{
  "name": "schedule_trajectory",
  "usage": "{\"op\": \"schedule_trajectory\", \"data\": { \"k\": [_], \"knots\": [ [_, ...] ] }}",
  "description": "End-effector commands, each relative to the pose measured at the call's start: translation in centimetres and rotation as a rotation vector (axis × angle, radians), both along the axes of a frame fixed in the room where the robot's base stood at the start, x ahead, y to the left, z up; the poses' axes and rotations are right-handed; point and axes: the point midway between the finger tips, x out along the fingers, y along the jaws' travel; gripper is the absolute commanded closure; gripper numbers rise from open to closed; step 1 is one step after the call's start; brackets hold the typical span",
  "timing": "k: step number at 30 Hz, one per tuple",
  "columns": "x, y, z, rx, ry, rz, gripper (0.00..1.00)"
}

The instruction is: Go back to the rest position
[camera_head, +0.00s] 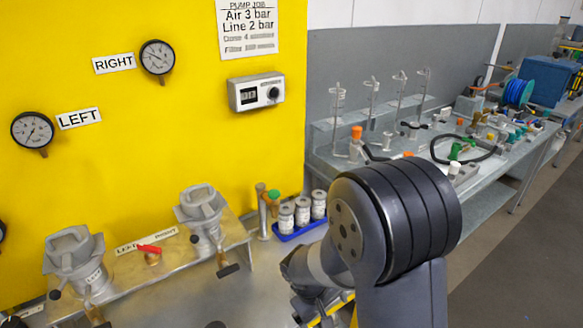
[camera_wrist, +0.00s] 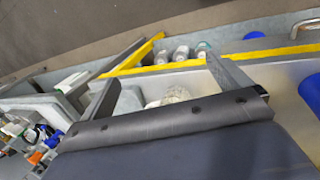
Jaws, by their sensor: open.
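My gripper (camera_wrist: 162,72) shows in the wrist view with its two grey fingers spread wide apart. It is open, and I see nothing held between the fingers. A whitish rounded thing (camera_wrist: 176,95) shows beyond the gap, partly hidden by the gripper body; I cannot tell what it is. In the head view my dark arm joint fills the lower middle right and hides the gripper.
A blue tray (camera_head: 283,237) holds labelled canisters. A cluttered grey bench (camera_head: 470,185) runs along the right. The floor (camera_head: 515,265) at the lower right is clear.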

Motion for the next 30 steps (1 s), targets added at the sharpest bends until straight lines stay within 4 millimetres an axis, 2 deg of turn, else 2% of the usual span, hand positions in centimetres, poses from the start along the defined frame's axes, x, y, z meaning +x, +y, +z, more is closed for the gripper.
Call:
{"op": "schedule_trajectory", "data": {
  "k": [6,11,30],
  "knots": [
    [0.5,-1.1,-2.6,-0.007,-0.001,-0.087,0.04],
    [0.8,-1.5,-3.6,-0.008,-0.004,-0.124,0.04],
    [0.6,-2.1,-4.4,-0.01,0.003,-0.142,0.04]
  ]
}}
